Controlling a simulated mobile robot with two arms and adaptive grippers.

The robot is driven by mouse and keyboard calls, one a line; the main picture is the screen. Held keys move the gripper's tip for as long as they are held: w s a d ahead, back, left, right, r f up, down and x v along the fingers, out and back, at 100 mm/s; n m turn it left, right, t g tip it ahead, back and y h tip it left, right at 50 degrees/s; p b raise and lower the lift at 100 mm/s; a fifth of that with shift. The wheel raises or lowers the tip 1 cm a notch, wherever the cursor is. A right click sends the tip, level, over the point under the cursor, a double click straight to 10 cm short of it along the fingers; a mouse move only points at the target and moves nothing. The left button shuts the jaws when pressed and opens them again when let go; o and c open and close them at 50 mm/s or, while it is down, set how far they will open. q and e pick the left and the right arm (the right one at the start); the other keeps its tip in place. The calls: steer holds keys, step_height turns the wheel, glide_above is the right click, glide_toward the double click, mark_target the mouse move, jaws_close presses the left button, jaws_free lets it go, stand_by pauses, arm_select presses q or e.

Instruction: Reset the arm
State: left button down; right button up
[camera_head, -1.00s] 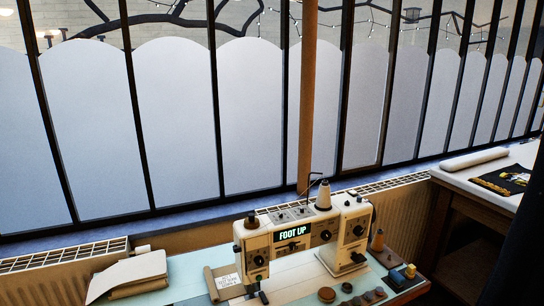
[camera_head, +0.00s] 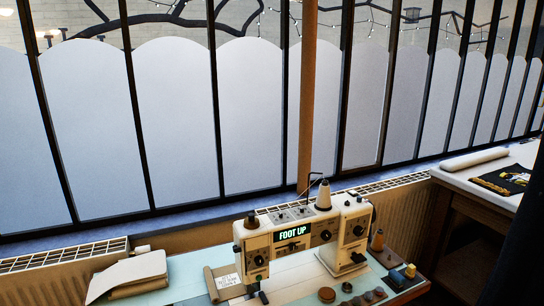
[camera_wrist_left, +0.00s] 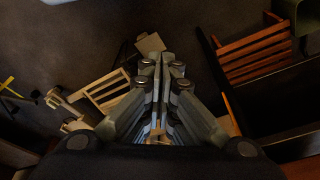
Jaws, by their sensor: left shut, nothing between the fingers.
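My left gripper (camera_wrist_left: 161,62) shows in the left wrist view with its two fingers together and nothing between them. It hangs over a dark floor (camera_wrist_left: 75,35), apart from the things below. Neither gripper shows in the head view. My right gripper is in no view.
A white-topped table (camera_head: 460,172) is at the right. The wrist view shows wooden slatted furniture (camera_wrist_left: 255,50) and a wooden frame (camera_wrist_left: 105,88).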

arm_select(q)
steer(key=s+a+f+g, duration=0.1)
steer(key=s+a+f, duration=0.2)
steer(key=s+f, duration=1.5)
step_height(320, 180, down, 3)
steer(key=shift+s+a+f+g, duration=0.1)
steer(key=shift+s+a+g, duration=0.05)
steer(key=shift+s+g, duration=0.2)
